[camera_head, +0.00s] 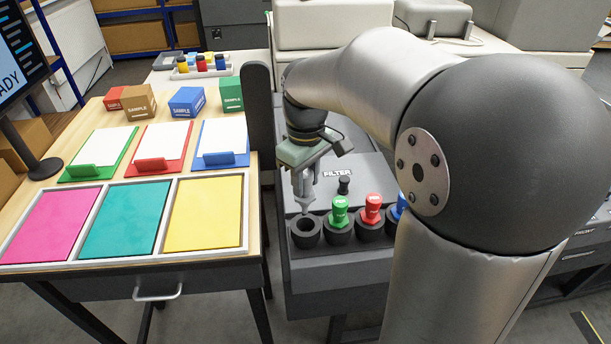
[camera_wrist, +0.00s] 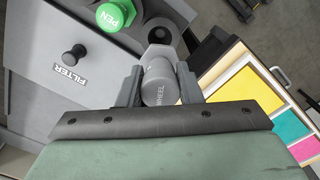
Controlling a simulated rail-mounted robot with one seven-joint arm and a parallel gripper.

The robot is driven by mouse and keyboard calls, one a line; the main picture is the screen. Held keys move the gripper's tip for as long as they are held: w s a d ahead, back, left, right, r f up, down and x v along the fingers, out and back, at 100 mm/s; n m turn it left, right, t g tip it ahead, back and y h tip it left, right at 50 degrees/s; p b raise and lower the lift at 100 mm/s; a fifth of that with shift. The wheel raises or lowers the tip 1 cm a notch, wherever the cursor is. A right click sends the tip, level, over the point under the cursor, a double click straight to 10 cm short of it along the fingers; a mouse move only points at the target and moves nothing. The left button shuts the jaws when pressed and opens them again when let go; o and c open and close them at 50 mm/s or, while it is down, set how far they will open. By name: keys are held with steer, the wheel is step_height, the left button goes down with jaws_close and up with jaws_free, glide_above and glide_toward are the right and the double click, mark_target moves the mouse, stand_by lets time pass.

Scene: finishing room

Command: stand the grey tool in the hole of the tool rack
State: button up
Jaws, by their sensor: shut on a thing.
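The grey tool (camera_wrist: 157,84), marked WHEEL, is between the fingers of my gripper (camera_wrist: 160,88) in the wrist view. In the head view my gripper (camera_head: 306,176) points down, with the grey tool (camera_head: 304,194) below it, above and just behind the empty hole (camera_head: 306,229) at the left end of the tool rack (camera_head: 336,238). The tool looks roughly upright and apart from the rack. The other holes hold a green PEN tool (camera_head: 340,211), a red one (camera_head: 372,208) and a blue one (camera_head: 399,206), partly hidden by my arm.
A grey FILTER lid (camera_head: 325,188) with a black knob (camera_head: 344,185) lies behind the rack. A dark upright panel (camera_head: 260,108) separates it from the wooden table at left, which holds coloured panels (camera_head: 124,218), paper holders and SAMPLE boxes (camera_head: 187,101).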

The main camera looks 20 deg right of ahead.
mark_target(306, 208)
steer(key=shift+s+d+f, duration=0.1)
steer(key=shift+f, duration=0.1)
steer(key=shift+f, duration=0.1)
stand_by(0.4)
steer(key=shift+f+b, duration=1)
steer(key=shift+f, duration=0.35)
steer(key=shift+f, duration=0.15)
steer(key=shift+f+b, duration=0.55)
steer(key=shift+f, duration=0.05)
steer(key=shift+f, duration=0.15)
steer(key=shift+f+b, duration=1.4)
steer(key=shift+f, duration=0.4)
